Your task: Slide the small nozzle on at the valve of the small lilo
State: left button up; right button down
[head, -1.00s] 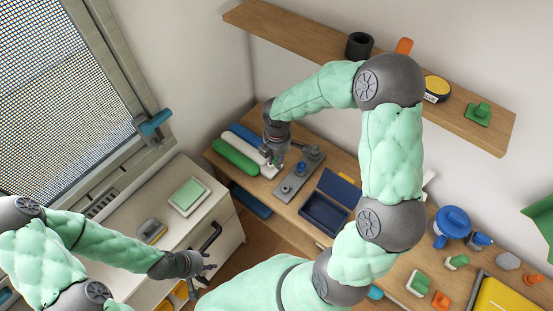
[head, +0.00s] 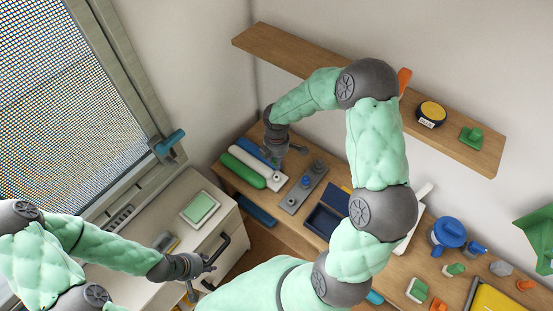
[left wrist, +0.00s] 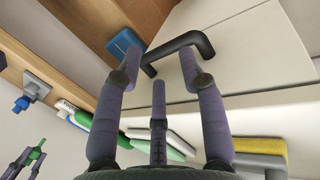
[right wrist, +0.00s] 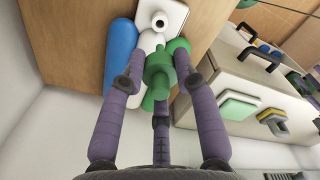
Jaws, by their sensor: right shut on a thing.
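The small lilo, with blue, white and green tubes (head: 243,171), lies on the wooden bench. Its white end piece carries an open round valve, seen in the right wrist view (right wrist: 160,20). My right gripper (head: 277,160) is shut on a green nozzle (right wrist: 158,77), held near the lilo's valve end. In the right wrist view the nozzle appears below the valve with a visible gap; depth is hard to judge. My left gripper (head: 208,266) is open and empty beside the black handle (left wrist: 190,42) of the white cabinet.
A grey plate (head: 292,201) with pegs and a blue part lies right of the lilo. A dark blue tray (head: 322,220) stands beyond it. A green-and-white box (head: 199,208) sits on the cabinet. A wooden shelf (head: 300,62) hangs above.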

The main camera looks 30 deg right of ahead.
jog(key=shift+f+b, duration=2.15)
jog(key=shift+f, duration=0.75)
jog(key=shift+f+b, duration=1.05)
jog(key=shift+f, duration=0.6)
jog(key=c, duration=0.9)
grip_release()
jog(key=shift+o, duration=0.2)
notch_tip(320, 180, up, 12)
jog(key=shift+r, duration=0.1)
